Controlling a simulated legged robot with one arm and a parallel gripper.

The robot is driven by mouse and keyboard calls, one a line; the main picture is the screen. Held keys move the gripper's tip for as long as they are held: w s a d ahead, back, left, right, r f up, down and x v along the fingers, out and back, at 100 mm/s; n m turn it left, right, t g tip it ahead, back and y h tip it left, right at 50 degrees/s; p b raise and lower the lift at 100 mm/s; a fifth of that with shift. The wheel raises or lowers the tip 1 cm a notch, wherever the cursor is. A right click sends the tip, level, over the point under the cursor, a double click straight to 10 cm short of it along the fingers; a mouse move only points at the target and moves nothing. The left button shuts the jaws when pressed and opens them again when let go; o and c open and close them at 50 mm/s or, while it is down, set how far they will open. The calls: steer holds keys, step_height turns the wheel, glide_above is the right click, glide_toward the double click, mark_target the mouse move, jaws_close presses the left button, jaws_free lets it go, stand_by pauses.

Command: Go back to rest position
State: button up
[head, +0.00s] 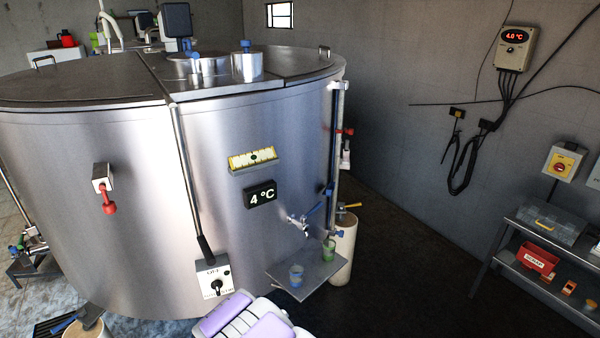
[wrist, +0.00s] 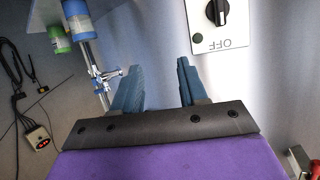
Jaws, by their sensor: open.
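My gripper (wrist: 157,76) shows in the wrist view with its two blue fingers apart and nothing between them. Behind them is the tank's bare steel wall. In the head view, my purple and white arm is at the bottom middle, in front of the large steel tank (head: 110,230); I cannot make out the fingertips there. The control box with a black knob (head: 215,280) is just left of my arm, and it also shows upside down in the wrist view (wrist: 217,22).
A small shelf (head: 308,268) on the tank front holds a blue cup (head: 296,275) and a green cup (head: 328,249), below a tap (head: 304,220). A metal rack (head: 540,250) with boxes stands at the right. Dark floor (head: 400,270) lies open between tank and rack.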

steer(key=s+d+r+m+g+h+b, duration=0.1)
steer(key=s+d+r+g, duration=0.4)
steer(key=d, duration=0.3)
steer(key=s+d+r+m+g+h, duration=0.15)
steer(key=s+d+r, duration=0.25)
steer(key=d+r, duration=0.45)
steer(key=s+d+r+g, duration=0.3)
steer(key=s+d, duration=0.1)
steer(key=s, duration=0.7)
steer(key=s+d+r+g+b, duration=0.1)
steer(key=s+d+r+g, duration=0.2)
steer(key=s, duration=0.9)
steer(key=s+d+r+g, duration=0.3)
steer(key=s+d, duration=0.3)
steer(key=s, duration=0.6)
steer(key=shift+s+d+r, duration=0.15)
steer(key=shift+s+r, duration=0.05)
steer(key=shift+r, duration=0.2)
